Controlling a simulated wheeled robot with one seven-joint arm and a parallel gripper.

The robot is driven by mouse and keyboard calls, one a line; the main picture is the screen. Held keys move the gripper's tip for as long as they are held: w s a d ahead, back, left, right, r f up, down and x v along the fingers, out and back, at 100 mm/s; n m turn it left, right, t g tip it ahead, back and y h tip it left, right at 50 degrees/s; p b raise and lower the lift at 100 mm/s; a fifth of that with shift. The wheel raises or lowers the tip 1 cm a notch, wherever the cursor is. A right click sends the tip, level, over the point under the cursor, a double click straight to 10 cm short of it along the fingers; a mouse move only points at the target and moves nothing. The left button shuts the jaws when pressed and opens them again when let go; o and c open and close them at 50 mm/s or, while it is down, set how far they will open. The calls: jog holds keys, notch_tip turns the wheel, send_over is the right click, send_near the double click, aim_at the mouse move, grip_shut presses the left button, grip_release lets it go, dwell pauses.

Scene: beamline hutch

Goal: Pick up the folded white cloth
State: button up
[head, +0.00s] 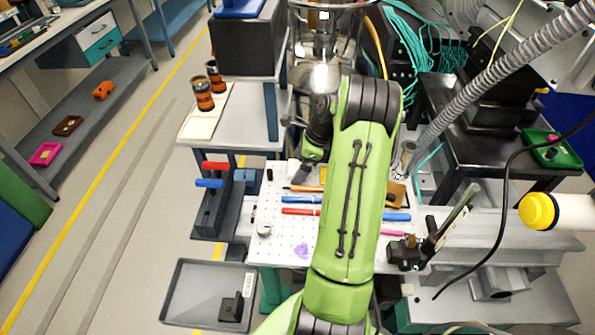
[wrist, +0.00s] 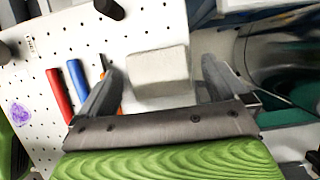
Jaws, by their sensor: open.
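The folded white cloth (wrist: 158,68) shows in the wrist view as a pale, rounded block on or just above the far edge of the white perforated board (wrist: 55,50). My gripper (wrist: 162,62) is open, with one dark finger on either side of the cloth in the picture. Gaps show between the fingers and the cloth, and I cannot tell how far above it they are. In the head view my gripper (head: 307,172) points down at the board's far left part. The cloth is mostly hidden there.
Red (wrist: 57,94) and blue (wrist: 76,78) handled tools lie on the board left of the fingers. A dark cylinder (wrist: 109,8) stands beyond. In the head view, a grey tray (head: 180,305) lies front left, and a shelf with orange-banded jars (head: 203,95) stands left.

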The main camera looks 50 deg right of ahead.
jog(key=c, duration=1.1)
notch_tip(320, 180, up, 10)
jog(key=p, duration=0.3)
